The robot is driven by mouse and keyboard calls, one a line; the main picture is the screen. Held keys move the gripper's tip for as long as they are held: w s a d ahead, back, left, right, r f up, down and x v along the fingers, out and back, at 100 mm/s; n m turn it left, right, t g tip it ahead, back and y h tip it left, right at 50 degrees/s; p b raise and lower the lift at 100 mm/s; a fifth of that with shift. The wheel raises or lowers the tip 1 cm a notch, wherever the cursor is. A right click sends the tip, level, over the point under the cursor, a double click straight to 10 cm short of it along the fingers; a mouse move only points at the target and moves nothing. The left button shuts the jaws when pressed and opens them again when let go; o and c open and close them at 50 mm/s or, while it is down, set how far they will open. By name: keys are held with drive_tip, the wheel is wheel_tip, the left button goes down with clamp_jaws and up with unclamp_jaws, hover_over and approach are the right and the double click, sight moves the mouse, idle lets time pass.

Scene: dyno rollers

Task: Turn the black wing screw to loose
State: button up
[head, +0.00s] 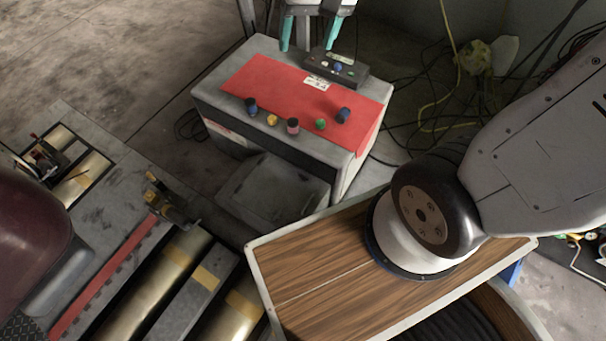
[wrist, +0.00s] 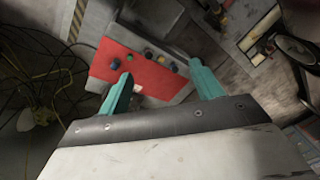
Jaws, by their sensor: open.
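I cannot make out a wing-shaped black screw for certain. Several small knobs stand on the red top (head: 270,78) of a grey cabinet: a dark one (head: 251,105) at left, a yellow one (head: 272,120), a dark reddish one (head: 293,126), a green one (head: 320,124) and a dark blue one (head: 343,115). A small dark clamp-like fitting (head: 168,205) sits by the rollers. My gripper (head: 307,47) is open and empty, its teal fingers apart above the cabinet's back edge. In the wrist view the fingers (wrist: 161,72) frame part of the red top (wrist: 150,78).
A black button box (head: 334,68) stands at the cabinet's back, close to my fingers. A grey box (head: 272,190) sits in front. Metal rollers (head: 145,290) with a red rail (head: 105,275) lie at lower left. Loose cables (head: 440,95) lie on the floor at right.

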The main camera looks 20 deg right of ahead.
drive_tip(key=w+a+f+m, duration=0.3)
drive_tip(key=w+a+f, duration=0.2)
drive_tip(key=w+f, duration=0.75)
drive_tip(key=m+h, duration=0.5)
drive_tip(key=m, duration=0.2)
approach(303, 176)
drive_tip(key=shift+t, duration=0.5)
drive_tip(key=x, duration=0.5)
drive_tip(key=s+x, duration=0.1)
drive_tip(key=x, duration=0.2)
drive_tip(key=shift+f, duration=0.1)
drive_tip(key=c, duration=1)
